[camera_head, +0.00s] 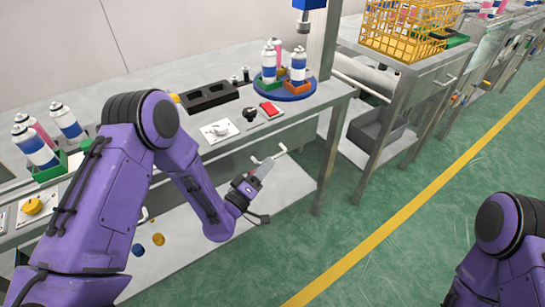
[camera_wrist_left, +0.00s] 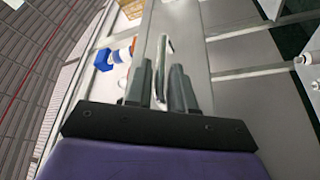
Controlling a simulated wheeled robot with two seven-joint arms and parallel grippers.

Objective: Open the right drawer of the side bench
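The right drawer's pale bar handle (camera_head: 283,149) is on the front of the near bench (camera_head: 335,93). The drawer front looks flush with the bench, though my arm hides part of it. My left gripper (camera_head: 264,167) is at this handle. In the left wrist view the handle (camera_wrist_left: 162,55) runs between the two fingers of my left gripper (camera_wrist_left: 161,75), with a narrow gap visible beside it, so the fingers look open around it. Another handle (camera_head: 144,215) shows lower left, partly behind my arm. My right gripper is out of view; only my right arm shows.
A second bench with a yellow basket (camera_head: 405,28) stands at right. Green floor in front is free.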

